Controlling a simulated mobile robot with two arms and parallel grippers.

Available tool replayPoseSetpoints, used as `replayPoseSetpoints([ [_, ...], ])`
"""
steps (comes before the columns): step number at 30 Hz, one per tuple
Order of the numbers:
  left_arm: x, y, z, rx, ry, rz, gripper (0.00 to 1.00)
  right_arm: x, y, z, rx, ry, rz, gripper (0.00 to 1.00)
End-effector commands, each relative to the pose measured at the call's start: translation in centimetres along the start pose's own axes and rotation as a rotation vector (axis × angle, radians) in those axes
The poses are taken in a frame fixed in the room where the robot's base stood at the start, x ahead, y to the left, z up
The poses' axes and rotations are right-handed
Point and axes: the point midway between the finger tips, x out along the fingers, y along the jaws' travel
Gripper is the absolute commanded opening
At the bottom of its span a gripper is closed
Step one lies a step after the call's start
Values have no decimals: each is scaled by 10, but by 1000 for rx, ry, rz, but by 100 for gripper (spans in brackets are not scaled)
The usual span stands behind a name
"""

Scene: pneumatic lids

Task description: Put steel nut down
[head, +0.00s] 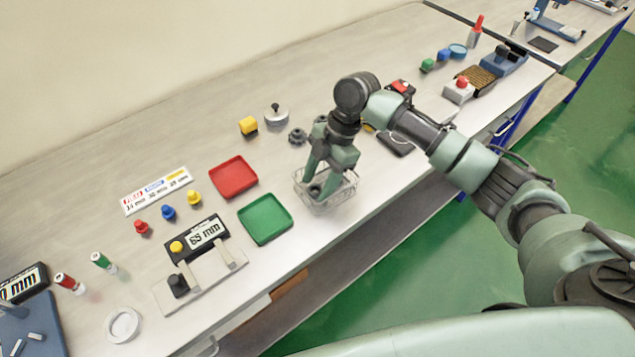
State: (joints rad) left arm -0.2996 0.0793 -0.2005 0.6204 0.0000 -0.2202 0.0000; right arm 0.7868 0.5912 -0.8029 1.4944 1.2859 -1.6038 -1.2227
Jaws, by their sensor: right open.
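My right gripper (318,188) points down into a small wire basket (342,199) near the front edge of the bench. Its fingers are apart, with the tips inside the basket. A small dark piece, perhaps the steel nut, shows low between the fingertips; the fingers and wire hide much of it, and I cannot tell whether it touches them. A dark knobbed piece (297,136) lies on the bench behind the basket. My left gripper is not in view.
A green tray (265,219) and a red tray (233,177) lie left of the basket. A gauge block marked 65 mm (205,234) stands further left. A yellow piece (248,126) and a grey knobbed lid (276,114) stand behind. The bench's back left is clear.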

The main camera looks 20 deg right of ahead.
Motion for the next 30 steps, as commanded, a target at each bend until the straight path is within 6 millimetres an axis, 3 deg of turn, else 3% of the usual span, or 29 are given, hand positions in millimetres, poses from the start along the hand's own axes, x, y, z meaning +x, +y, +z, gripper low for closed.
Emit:
replayPoseSetpoints([
  [16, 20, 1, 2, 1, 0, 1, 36, -102, 1, 1, 0, -1, 5, 50],
  [21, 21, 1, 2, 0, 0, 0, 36, -115, 0, 0, 0, 1, 2, 50],
  [30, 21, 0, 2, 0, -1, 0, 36, -117, 0, 0, 1, 1, 1, 50],
])
